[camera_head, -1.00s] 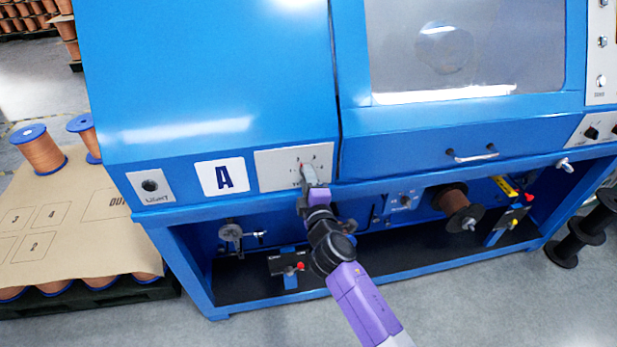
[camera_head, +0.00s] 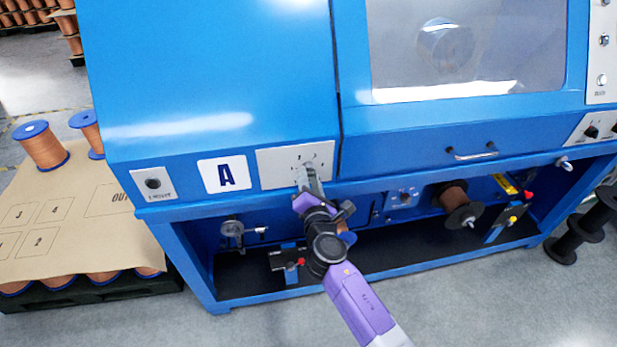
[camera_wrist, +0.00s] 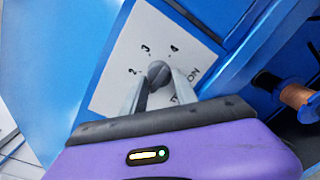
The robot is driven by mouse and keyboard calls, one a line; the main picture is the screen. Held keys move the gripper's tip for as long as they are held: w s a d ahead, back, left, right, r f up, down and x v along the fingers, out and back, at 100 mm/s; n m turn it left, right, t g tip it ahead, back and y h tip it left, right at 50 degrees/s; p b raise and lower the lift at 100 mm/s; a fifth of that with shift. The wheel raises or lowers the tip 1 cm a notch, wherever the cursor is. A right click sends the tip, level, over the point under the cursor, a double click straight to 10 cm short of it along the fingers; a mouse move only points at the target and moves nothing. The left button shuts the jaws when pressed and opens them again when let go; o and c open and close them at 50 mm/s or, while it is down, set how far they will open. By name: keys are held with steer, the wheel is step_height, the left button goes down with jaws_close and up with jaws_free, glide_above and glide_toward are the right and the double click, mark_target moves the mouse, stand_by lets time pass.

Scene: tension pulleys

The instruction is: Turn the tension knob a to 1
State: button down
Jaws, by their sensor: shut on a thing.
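My gripper (camera_wrist: 158,88) is shut on the knob, one finger on each side. In the head view my gripper (camera_head: 307,172) covers the knob and the lower part of the plate. The numbers 2, 3 and 4 show in the wrist view; I cannot tell which one the knob points at.
A blue ledge (camera_head: 230,204) runs just below the plate. Under it are a copper spool (camera_head: 455,197) and small fittings. A cardboard-topped pallet (camera_head: 60,215) with spools stands at the left. Black spools (camera_head: 580,232) stand on the floor at the right.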

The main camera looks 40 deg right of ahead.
steer(key=n, duration=0.2)
steer(key=d+n, duration=0.1)
steer(key=shift+s+r+n+h+p, duration=0.15)
steer(key=shift+s+n+h+p, duration=0.15)
steer(key=shift+n+h, duration=0.1)
steer(key=shift+a+n, duration=0.1)
steer(key=shift+n, duration=0.7)
steer(key=shift+f+n, duration=0.25)
steer(key=shift+n, duration=0.15)
steer(key=shift+f, duration=0.1)
steer(key=c, duration=1)
jaws_free()
steer(key=shift+w+a, duration=0.1)
steer(key=shift+o, duration=0.2)
steer(key=shift+a+r, duration=0.15)
steer(key=shift+r, duration=0.1)
